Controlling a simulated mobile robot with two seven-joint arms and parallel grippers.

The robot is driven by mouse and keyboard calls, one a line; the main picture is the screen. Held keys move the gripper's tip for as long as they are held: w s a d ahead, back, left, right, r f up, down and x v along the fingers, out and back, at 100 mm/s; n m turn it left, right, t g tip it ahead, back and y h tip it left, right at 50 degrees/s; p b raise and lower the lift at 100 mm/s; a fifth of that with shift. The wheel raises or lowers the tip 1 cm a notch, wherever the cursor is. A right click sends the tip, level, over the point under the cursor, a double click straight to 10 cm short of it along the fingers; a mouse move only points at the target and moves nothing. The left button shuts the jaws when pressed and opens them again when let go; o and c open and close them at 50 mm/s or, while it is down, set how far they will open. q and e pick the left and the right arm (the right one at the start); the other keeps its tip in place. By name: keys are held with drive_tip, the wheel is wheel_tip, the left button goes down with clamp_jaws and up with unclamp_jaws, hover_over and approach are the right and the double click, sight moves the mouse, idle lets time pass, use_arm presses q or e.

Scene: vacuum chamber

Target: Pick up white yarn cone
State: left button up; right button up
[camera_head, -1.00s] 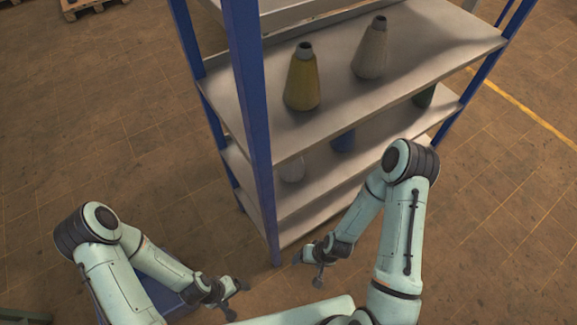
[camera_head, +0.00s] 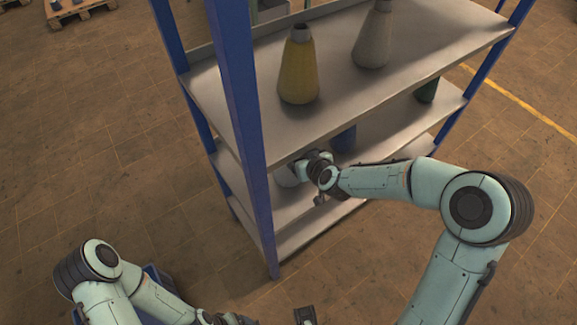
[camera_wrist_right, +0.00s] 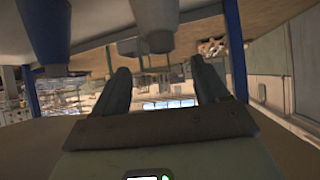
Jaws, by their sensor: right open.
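The white yarn cone (camera_head: 286,176) stands on the middle shelf, below the yellow cone and partly hidden behind my right gripper (camera_head: 308,182). In the right wrist view, which looks upside down, a pale cone (camera_wrist_right: 155,15) hangs into view with its dark tip pointing down. My right gripper (camera_wrist_right: 160,65) is open there, its two fingers apart and nothing held between them. The cone lies ahead of the gap. My left gripper (camera_head: 224,319) is low at the bottom edge of the head view, partly cut off, so its jaws are unclear.
A blue cone (camera_head: 343,139) stands right of the white one; it also shows in the right wrist view (camera_wrist_right: 42,30). A yellow cone (camera_head: 298,72) and a grey-beige cone (camera_head: 372,40) stand on the shelf above. A blue post (camera_head: 240,130) rises at the rack's near corner.

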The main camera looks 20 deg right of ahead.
drive_tip(key=p+x, duration=0.1)
drive_tip(key=x, duration=0.7)
drive_tip(key=shift+w+a, duration=0.15)
drive_tip(key=shift+w, duration=0.2)
drive_tip(key=shift+r, duration=0.15)
clamp_jaws()
